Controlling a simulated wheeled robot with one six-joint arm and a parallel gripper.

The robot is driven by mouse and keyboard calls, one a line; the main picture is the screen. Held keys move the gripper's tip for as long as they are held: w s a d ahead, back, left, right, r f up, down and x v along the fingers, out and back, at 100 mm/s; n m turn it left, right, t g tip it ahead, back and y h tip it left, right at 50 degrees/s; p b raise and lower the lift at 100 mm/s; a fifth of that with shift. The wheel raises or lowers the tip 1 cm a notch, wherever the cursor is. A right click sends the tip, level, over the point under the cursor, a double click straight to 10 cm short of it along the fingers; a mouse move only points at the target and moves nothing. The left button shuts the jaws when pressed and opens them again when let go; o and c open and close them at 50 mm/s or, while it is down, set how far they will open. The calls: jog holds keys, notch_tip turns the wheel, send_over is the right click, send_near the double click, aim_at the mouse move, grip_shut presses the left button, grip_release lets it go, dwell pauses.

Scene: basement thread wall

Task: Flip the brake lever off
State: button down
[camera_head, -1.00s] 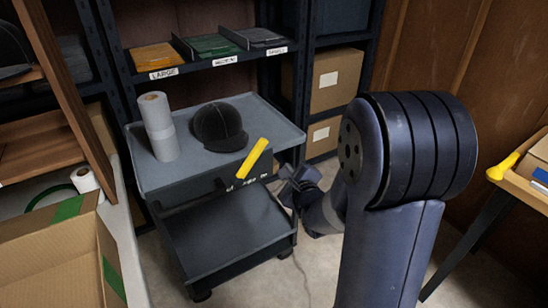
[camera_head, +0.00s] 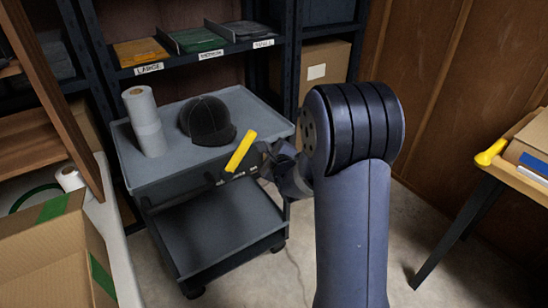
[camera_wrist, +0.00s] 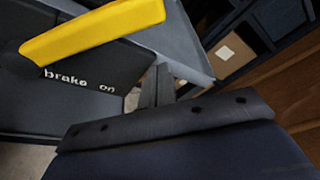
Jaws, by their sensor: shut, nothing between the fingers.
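The yellow brake lever (camera_head: 241,151) is on the front right of the grey cart (camera_head: 128,150), tilted up to the right. In the wrist view the lever (camera_wrist: 92,32) crosses the upper left above a black plate (camera_wrist: 85,72) lettered "brake on". My gripper (camera_head: 264,150) is just right of the lever in the head view. In the wrist view its two fingers (camera_wrist: 156,86) are together and empty, below and right of the lever's end. I cannot tell whether they touch the lever or plate.
A black cap (camera_head: 207,120) and a grey roll (camera_head: 145,122) stand on the cart's top. A shelf (camera_head: 200,62) with labelled packets is behind. A cardboard box (camera_head: 45,250) is at left, and a table (camera_head: 510,172) at right. Floor shows between cart and table.

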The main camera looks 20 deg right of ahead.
aim_at(239, 155)
jog(key=a+r, duration=0.2)
jog(key=a, duration=0.1)
jog(key=shift+r, duration=0.15)
dwell(0.5)
